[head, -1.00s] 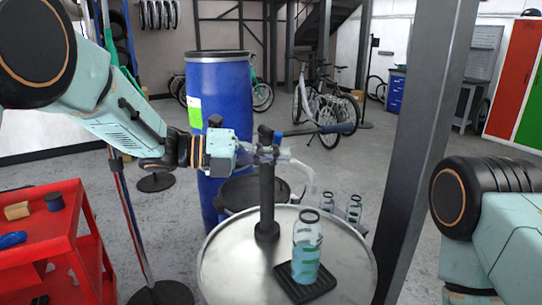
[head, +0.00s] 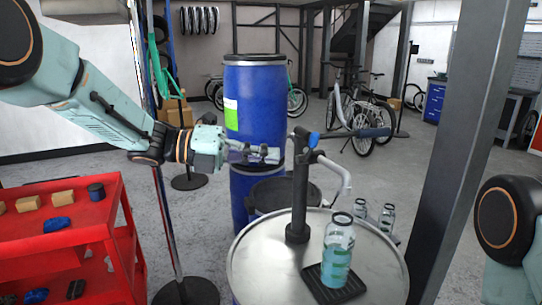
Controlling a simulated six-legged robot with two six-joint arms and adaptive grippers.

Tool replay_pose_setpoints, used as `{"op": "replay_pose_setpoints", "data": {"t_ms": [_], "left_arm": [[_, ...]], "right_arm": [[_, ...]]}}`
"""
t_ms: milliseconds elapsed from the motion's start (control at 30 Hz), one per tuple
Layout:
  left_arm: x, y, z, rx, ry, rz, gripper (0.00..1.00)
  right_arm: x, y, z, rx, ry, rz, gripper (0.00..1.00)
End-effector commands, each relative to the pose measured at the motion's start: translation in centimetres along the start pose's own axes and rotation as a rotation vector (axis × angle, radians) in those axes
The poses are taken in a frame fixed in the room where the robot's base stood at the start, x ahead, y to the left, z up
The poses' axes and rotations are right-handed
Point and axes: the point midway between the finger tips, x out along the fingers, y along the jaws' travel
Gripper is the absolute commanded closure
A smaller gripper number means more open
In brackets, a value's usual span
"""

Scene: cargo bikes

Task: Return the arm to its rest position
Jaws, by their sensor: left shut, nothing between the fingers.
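My left gripper (head: 268,155) reaches in from the left in front of a blue drum. It is shut and empty, with its fingertips just left of the dark upright post of the pump (head: 299,185). The pump has a blue-tipped handle and a pale curved spout, and stands on the round metal drum top (head: 262,265). A clear bottle with teal liquid (head: 337,250) stands upright on a black tray (head: 312,276) right of the pump. My right arm shows only partly at the right edge; its gripper is out of view.
A red cart (head: 85,236) with small blocks stands at the left. A blue drum (head: 255,100) stands behind my gripper. A grey pillar (head: 468,150) rises at the right. Two bottles (head: 375,214) sit behind the drum top. Bicycles stand farther back.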

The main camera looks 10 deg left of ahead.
Motion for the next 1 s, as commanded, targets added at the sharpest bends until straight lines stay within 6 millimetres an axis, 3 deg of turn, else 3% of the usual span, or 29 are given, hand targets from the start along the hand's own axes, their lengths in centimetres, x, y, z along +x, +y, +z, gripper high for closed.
{"op": "replay_pose_setpoints", "data": {"t_ms": [267,467,567,667,767,900,1000], "left_arm": [[0.0,0.1,0.1,-0.065,-0.011,0.009,1.0],[-0.1,2.1,2.8,-0.491,-0.254,-0.016,1.0],[-0.3,5.0,2.7,-0.769,-0.396,-0.04,1.0],[-0.7,9.6,1.1,-1.07,-0.546,-0.056,1.0],[-1.5,15.0,-2.0,-1.372,-0.707,-0.058,1.0],[-3.0,21.8,-8.1,-1.732,-0.934,-0.042,1.0],[-4.4,25.7,-13.2,-1.941,-1.095,-0.016,1.0]], "right_arm": [[0.0,0.0,0.0,0.0,0.0,0.0,0.52],[0.0,0.0,0.0,0.0,0.0,0.0,0.52],[0.2,0.0,0.0,0.0,0.0,0.0,0.52],[0.5,0.0,0.0,0.0,0.0,0.0,0.52],[0.9,0.0,0.0,0.0,0.0,0.0,0.52],[1.4,0.0,0.0,0.0,0.0,0.0,0.52],[1.8,0.0,0.0,0.0,0.0,0.0,0.52]]}}
